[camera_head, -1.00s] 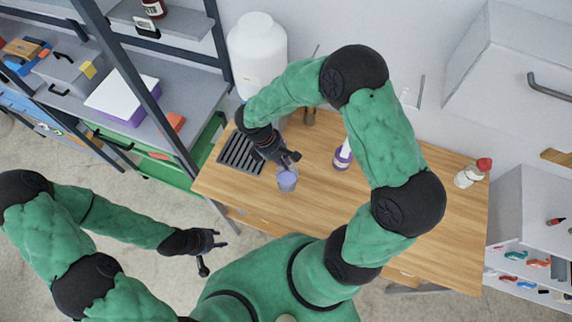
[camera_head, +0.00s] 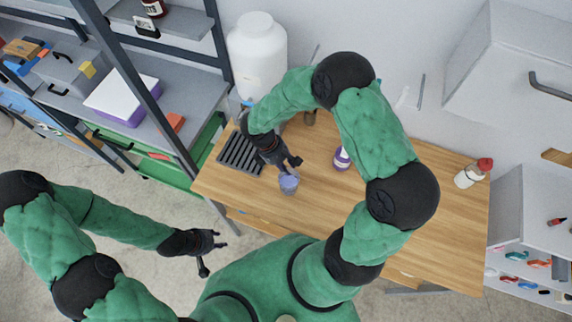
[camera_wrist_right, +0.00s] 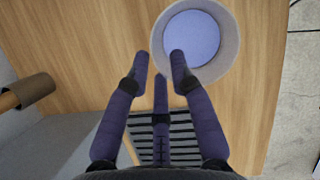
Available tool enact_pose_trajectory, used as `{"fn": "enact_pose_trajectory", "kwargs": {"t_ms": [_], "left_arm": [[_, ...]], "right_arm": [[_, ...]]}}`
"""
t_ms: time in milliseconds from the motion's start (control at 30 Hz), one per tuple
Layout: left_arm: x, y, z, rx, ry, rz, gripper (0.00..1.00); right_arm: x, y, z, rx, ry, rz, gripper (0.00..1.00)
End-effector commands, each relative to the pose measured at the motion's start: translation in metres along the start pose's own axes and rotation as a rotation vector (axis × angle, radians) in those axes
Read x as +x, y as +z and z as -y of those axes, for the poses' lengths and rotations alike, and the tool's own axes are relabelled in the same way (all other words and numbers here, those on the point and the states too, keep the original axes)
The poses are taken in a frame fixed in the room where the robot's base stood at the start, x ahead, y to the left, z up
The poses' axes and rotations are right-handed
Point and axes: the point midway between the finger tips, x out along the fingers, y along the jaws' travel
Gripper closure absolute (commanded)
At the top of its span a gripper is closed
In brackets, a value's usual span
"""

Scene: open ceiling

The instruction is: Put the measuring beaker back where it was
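The measuring beaker (camera_head: 289,185) is a small clear cup with bluish contents, on the wooden table near its front left. In the right wrist view its round rim (camera_wrist_right: 230,45) and blue inside show from above, at the upper right. My right gripper (camera_head: 293,164) is just behind the beaker in the head view. In the wrist view its dark fingers (camera_wrist_right: 160,62) are apart, with one fingertip overlapping the beaker's opening; I cannot tell whether it touches. Nothing is held between them. My left gripper (camera_head: 221,239) hangs empty in front of the table, its fingers apart.
A dark slatted tray (camera_head: 240,154) lies left of the beaker. A large white container (camera_head: 257,55) stands behind, a purple-and-white bottle (camera_head: 342,158) to the right, and a red-capped bottle (camera_head: 473,173) at the far right.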

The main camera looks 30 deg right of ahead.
Motion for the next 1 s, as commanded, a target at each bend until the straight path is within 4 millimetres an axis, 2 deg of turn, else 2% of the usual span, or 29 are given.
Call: {"fn": "enact_pose_trajectory", "kwargs": {"t_ms": [300, 433, 567, 800, 1000], "left_arm": [[-0.001, 0.0, 0.0, 0.0, 0.0, 0.0, 0.6], [-0.004, 0.0, -0.001, 0.0, 0.0, 0.0, 0.6], [-0.004, 0.0, -0.002, 0.0, 0.0, 0.0, 0.6], [-0.007, 0.0, -0.002, 0.0, 0.0, 0.0, 0.6], [-0.008, 0.0, -0.003, 0.0, 0.0, 0.0, 0.6]], "right_arm": [[-0.001, 0.0, 0.0, 0.0, 0.0, 0.0, 0.69], [-0.007, 0.001, 0.0, 0.001, 0.002, -0.001, 0.69], [-0.027, 0.001, -0.001, 0.0, 0.004, -0.002, 0.69], [-0.076, 0.001, 0.0, -0.001, 0.003, -0.003, 0.69], [-0.107, 0.001, 0.0, 0.0, 0.002, -0.002, 0.69]]}}
